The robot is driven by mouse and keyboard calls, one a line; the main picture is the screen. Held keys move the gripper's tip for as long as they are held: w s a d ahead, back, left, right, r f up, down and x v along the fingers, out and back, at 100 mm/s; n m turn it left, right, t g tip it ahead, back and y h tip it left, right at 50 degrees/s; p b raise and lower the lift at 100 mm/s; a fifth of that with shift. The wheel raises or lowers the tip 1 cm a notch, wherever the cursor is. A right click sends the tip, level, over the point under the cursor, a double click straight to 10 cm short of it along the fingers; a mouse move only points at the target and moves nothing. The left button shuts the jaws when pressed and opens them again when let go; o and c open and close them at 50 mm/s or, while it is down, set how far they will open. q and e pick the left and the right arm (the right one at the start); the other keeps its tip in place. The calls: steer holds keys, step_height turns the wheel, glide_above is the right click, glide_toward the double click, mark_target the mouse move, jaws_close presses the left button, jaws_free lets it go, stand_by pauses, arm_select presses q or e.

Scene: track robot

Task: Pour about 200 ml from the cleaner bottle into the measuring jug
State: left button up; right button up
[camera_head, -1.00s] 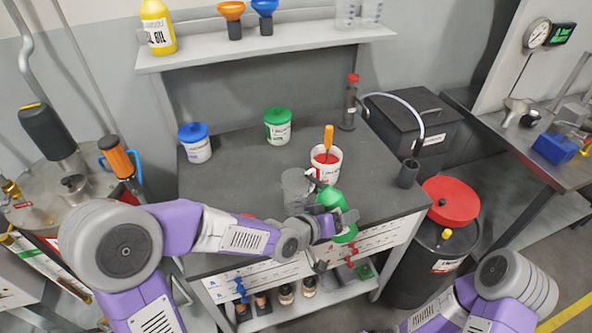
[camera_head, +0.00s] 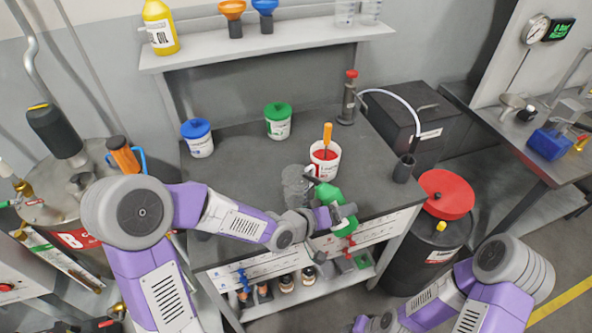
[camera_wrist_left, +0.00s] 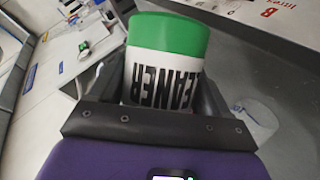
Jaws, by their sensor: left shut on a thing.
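The green cleaner bottle (camera_head: 333,205) is in my left gripper (camera_head: 343,214) near the front edge of the bench. The bottle is tilted, with its spout end toward the clear measuring jug (camera_head: 294,184). In the left wrist view, the bottle's green base and white label (camera_wrist_left: 160,78) reading "CLEANER" sit between the shut fingers (camera_wrist_left: 155,100). The jug stands on the bench just left of the bottle's upper end. I cannot tell its liquid level. My right gripper is out of the head view; only part of my right arm shows.
A white tub with red contents and an orange-handled tool (camera_head: 325,160) stands just behind the bottle. Blue-lidded (camera_head: 197,138) and green-lidded (camera_head: 278,120) tubs stand further back. A red-lidded drum (camera_head: 446,195) is right of the bench. The bench's middle is clear.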

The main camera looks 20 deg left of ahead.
mark_target(340, 204)
arm_select(q)
steer(key=shift+s+d+r+n+g+h+p, duration=0.15)
steer(key=shift+r+n+h+p, duration=0.55)
steer(key=shift+p, duration=1)
steer(key=shift+d+r+n+g+h+p, duration=0.1)
steer(key=shift+r+n+g+h+p, duration=0.15)
steer(key=shift+r+p, duration=1.15)
steer(key=shift+f+p, duration=0.15)
steer(key=shift+p, duration=0.45)
steer(key=shift+f+b, duration=0.2)
steer(key=shift+b, duration=0.1)
steer(key=shift+r+p, duration=0.25)
steer(key=shift+p, duration=0.15)
steer(key=shift+r+n, duration=0.1)
steer(key=shift+n, duration=0.15)
steer(key=shift+r+n+h+p, duration=0.35)
steer(key=shift+r+p, duration=0.2)
steer(key=shift+p, duration=0.9)
stand_by(1.6)
